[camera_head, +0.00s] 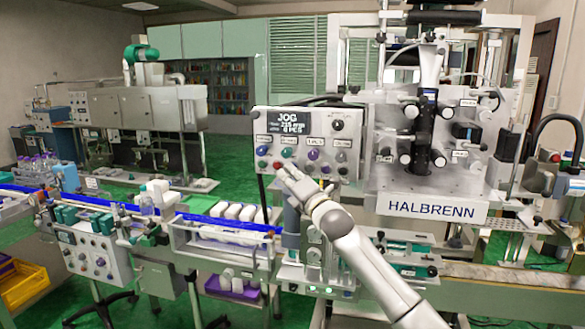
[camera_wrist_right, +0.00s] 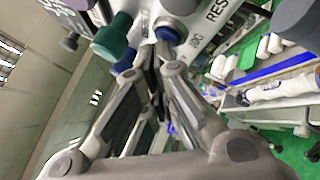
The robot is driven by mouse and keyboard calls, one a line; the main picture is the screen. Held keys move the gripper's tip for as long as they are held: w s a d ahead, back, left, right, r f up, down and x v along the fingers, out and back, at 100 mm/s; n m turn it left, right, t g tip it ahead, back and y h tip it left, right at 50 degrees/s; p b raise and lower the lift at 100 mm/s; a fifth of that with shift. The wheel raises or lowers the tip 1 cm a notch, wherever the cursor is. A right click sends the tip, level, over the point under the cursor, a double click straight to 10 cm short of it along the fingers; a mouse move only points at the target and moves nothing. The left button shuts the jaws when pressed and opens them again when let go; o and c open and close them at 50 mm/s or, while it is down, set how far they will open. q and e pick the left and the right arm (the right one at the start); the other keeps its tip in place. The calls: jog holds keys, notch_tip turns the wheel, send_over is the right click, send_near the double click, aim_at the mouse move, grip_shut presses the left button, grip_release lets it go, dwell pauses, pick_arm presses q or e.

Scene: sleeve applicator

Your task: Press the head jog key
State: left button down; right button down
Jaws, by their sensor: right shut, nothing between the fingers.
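In the right wrist view the shut fingertips (camera_wrist_right: 152,56) are close to a blue key (camera_wrist_right: 168,31) and a green knob (camera_wrist_right: 113,36). Contact cannot be told. My left gripper is not in view.
The HALBRENN machine (camera_head: 432,207) stands right of the panel. Another control box (camera_head: 98,255) stands at the lower left, near yellow crates (camera_head: 25,286).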

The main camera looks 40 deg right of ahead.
dwell(0.5)
jog(key=shift+s+a, duration=0.5)
jog(key=shift+a, duration=0.05)
jog(key=s+a, duration=0.3)
jog(key=shift+s+a, duration=0.1)
jog(key=shift+a, duration=0.3)
jog(key=shift+f, duration=0.1)
dwell(0.7)
